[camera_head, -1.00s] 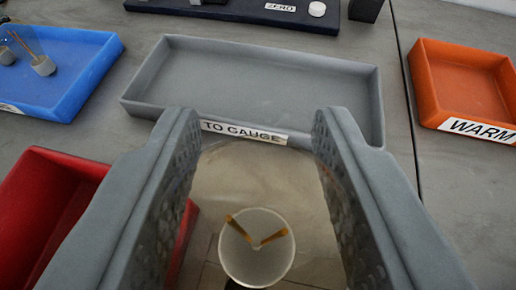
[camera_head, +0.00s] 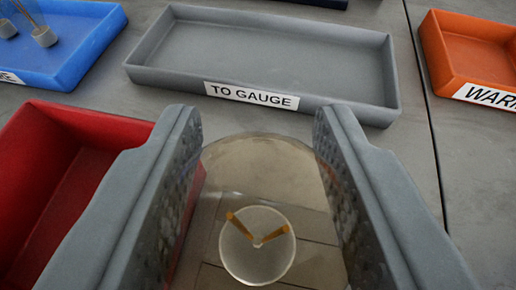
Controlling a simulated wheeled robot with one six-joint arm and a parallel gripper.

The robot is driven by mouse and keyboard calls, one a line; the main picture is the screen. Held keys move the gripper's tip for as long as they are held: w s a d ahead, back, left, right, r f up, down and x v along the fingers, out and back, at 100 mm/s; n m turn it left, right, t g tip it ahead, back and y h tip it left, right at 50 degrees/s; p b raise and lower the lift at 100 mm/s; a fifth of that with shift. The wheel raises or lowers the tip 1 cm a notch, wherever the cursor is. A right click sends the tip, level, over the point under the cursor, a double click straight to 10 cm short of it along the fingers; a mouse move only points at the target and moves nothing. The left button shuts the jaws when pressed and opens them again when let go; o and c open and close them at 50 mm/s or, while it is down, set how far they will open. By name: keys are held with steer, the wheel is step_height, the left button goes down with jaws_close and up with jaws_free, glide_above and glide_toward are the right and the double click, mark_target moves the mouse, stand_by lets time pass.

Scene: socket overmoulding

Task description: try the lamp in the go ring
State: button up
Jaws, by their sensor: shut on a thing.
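My gripper (camera_head: 258,200) is shut on a clear glass lamp (camera_head: 265,165), whose rounded bulb shows between the two grey jaws. Inside the glass I see a pale round base (camera_head: 257,262) and two orange-brown wires that meet in a V. The lamp is held above the grey surface, in front of the grey tray. No go ring shows in this view.
The empty grey tray (camera_head: 262,101) labelled TO GAUGE lies ahead. A red tray (camera_head: 22,135) is close on the left. A blue tray (camera_head: 70,78) with small lamps is at the upper left. An orange tray (camera_head: 445,75), its label partly cut off, is at the upper right.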

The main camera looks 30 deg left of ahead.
steer(key=shift+f, duration=1.85)
steer(key=shift+f, duration=0.4)
stand_by(3.1)
steer(key=shift+r, duration=0.15)
stand_by(0.7)
steer(key=shift+r, duration=0.3)
steer(key=shift+f, duration=0.3)
stand_by(1.2)
